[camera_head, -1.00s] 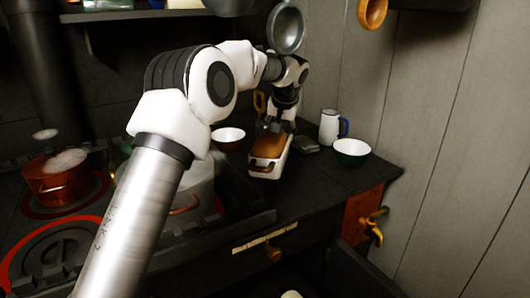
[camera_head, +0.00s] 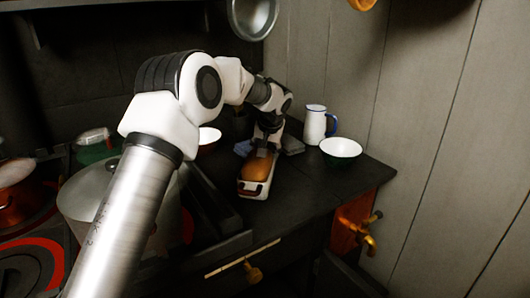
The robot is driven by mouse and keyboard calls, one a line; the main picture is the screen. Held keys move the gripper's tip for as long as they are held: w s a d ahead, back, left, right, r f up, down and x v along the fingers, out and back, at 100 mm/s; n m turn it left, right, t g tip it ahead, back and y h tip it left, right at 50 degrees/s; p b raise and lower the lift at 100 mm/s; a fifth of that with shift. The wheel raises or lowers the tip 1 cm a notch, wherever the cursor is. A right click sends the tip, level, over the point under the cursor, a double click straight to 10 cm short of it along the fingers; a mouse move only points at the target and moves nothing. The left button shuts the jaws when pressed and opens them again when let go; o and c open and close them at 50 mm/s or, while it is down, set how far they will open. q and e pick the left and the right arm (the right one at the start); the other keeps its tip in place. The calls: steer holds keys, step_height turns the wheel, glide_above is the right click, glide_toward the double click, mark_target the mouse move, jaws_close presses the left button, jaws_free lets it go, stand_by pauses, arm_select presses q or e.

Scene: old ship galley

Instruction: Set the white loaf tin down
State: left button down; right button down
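The white loaf tin (camera_head: 256,190) holds a brown loaf (camera_head: 258,167) and has a dark red handle on its near end. It is over the dark counter, close to the surface. I cannot tell whether its base touches. My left gripper (camera_head: 267,143) is at the tin's far end and appears shut on it; the fingertips are partly hidden by the loaf and the arm. My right gripper is not in view.
A white mug (camera_head: 315,125) with a blue handle and a white-and-green bowl (camera_head: 341,150) stand to the right. A red-and-white bowl (camera_head: 209,136) and a large pot (camera_head: 88,200) are to the left. Dark counter (camera_head: 310,190) right of the tin is clear.

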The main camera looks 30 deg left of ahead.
arm_select(q)
steer(key=shift+c, duration=1.6)
jaws_free()
steer(key=v, duration=0.7)
steer(key=shift+s+d+r, duration=0.1)
steer(key=shift+r, duration=0.2)
